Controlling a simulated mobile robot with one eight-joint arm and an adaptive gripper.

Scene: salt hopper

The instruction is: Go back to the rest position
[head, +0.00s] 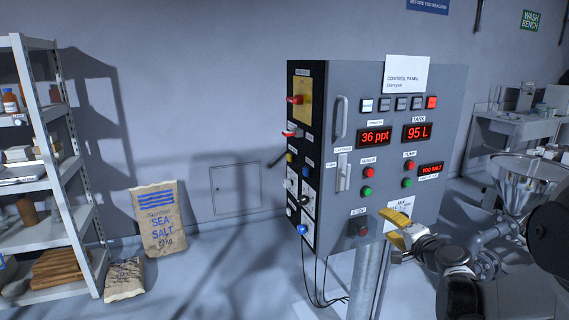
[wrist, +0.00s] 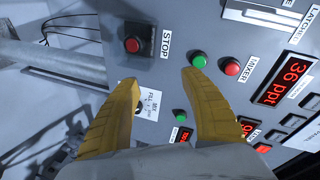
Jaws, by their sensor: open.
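My gripper shows in the head view (head: 397,228) with yellow fingers, just in front of the lower part of the grey control panel (head: 340,95). In the wrist view my gripper (wrist: 163,80) has its two yellow fingers spread apart with nothing between them. The panel face fills the space beyond the fingertips. The red STOP button (wrist: 132,45) is beyond the left finger, and the green mixer button (wrist: 199,61) is near the right fingertip. I cannot tell whether a fingertip touches the panel.
A metal hopper funnel (head: 530,180) stands at the right beside my arm. A shelf rack (head: 50,150) and a sea salt sack (head: 160,220) are at the left. Cables hang below the panel by its post (head: 365,280). The floor between sack and panel is clear.

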